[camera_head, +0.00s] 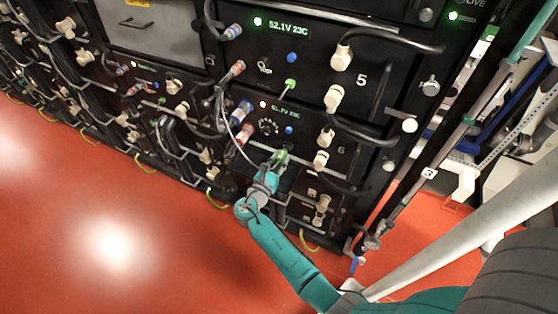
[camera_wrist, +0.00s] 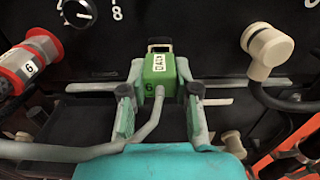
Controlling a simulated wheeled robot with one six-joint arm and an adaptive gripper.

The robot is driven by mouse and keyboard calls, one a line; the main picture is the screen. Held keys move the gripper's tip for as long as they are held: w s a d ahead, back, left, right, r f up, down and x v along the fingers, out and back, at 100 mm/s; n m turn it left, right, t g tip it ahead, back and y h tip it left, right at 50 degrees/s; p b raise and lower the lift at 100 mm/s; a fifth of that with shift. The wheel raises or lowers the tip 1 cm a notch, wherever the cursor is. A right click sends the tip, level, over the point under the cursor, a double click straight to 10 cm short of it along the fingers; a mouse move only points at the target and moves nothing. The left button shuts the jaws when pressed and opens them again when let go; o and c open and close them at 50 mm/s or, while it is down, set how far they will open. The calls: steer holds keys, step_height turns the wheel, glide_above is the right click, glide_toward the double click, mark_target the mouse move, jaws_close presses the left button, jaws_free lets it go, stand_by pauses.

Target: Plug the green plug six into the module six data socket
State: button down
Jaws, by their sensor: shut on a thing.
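The green plug six (camera_wrist: 158,75), with a "DATA" label and a 6, is between the two fingers of my gripper (camera_wrist: 160,92). My gripper is shut on it, and its grey cable runs back toward the camera. In the head view the green plug (camera_head: 281,156) is at the tip of my gripper (camera_head: 276,163), in front of the lower module. A dark piece with a pale rim (camera_wrist: 159,45) shows at the plug's far end; I cannot tell whether it is the plug's nose or the socket. The data socket is not clearly visible.
A red connector marked 6 (camera_wrist: 28,66) is left of the plug, and a cream connector (camera_wrist: 266,45) with a cable is right. A rotary dial (camera_wrist: 78,12) sits above left. Another green plug (camera_head: 290,84) is in the module above. Grey handle bars and cables cross the front.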

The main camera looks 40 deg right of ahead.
steer(key=shift+x, duration=1.15)
steer(key=c, duration=0.8)
jaws_free()
steer(key=v, duration=1.2)
